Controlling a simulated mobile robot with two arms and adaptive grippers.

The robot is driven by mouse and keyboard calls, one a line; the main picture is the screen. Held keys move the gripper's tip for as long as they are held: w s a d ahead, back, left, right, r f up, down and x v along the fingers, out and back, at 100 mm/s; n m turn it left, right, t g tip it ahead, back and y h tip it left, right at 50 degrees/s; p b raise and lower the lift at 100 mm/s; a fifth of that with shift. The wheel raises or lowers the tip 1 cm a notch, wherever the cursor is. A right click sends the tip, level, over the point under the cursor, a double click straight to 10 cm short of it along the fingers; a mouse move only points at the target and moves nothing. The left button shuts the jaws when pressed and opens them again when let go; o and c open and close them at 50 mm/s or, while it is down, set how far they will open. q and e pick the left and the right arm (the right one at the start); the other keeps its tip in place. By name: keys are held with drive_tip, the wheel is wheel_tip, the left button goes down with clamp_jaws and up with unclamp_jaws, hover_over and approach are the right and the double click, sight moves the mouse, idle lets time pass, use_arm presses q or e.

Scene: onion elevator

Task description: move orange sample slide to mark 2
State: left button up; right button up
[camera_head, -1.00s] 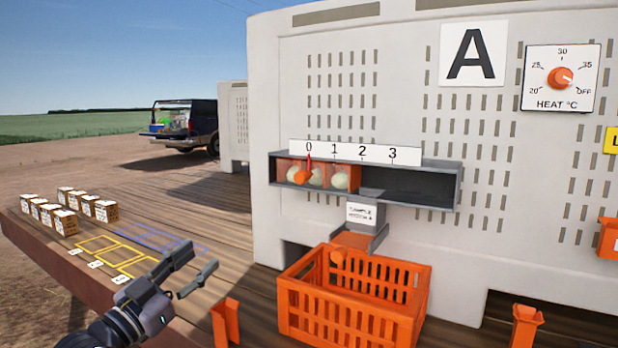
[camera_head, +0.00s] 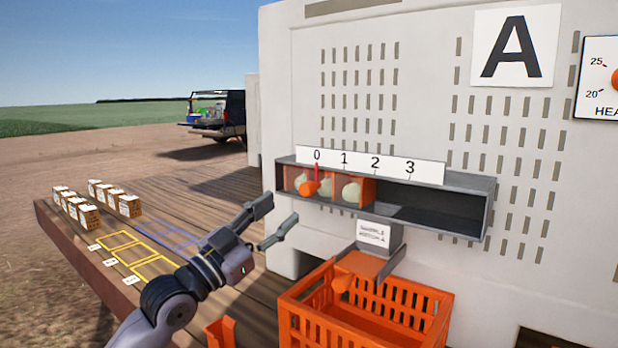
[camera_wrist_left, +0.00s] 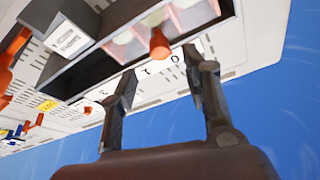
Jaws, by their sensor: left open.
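The orange sample slide (camera_head: 344,190) sits at the left end of a grey shelf box (camera_head: 440,205), with pale onions in its compartments. Its orange knob (camera_head: 308,188) and red pointer stand at mark 0 on the white scale (camera_head: 370,166), which reads 0 to 3. My left gripper (camera_head: 276,222) is open and empty, below and left of the slide, apart from it. The left wrist view appears upside down; there the open fingers (camera_wrist_left: 160,85) point toward the scale and the orange knob (camera_wrist_left: 159,44). My right gripper is not in view.
A sample chute (camera_head: 373,240) hangs below the shelf, above an orange crate (camera_head: 360,310). An orange bracket (camera_head: 221,332) stands at the lower left. Small boxes (camera_head: 90,205) and taped rectangles (camera_head: 130,250) lie on the wooden deck at left. The shelf's right part is empty.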

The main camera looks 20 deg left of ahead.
sight(303, 193)
use_arm(q)
drive_tip(key=p+x, duration=0.3)
drive_tip(key=x, duration=0.6)
drive_tip(key=shift+w+d, duration=0.15)
drive_tip(key=shift+w, duration=0.05)
drive_tip(key=shift+r, duration=0.1)
drive_tip(key=shift+c, duration=0.3)
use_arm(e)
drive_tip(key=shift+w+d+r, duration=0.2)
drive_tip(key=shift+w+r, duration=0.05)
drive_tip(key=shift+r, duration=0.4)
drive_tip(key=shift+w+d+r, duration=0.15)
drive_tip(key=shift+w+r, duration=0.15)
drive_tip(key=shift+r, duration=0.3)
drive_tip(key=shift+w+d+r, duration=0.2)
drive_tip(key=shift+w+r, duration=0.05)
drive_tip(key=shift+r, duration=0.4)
use_arm(q)
drive_tip(key=c, duration=0.8)
clamp_jaws()
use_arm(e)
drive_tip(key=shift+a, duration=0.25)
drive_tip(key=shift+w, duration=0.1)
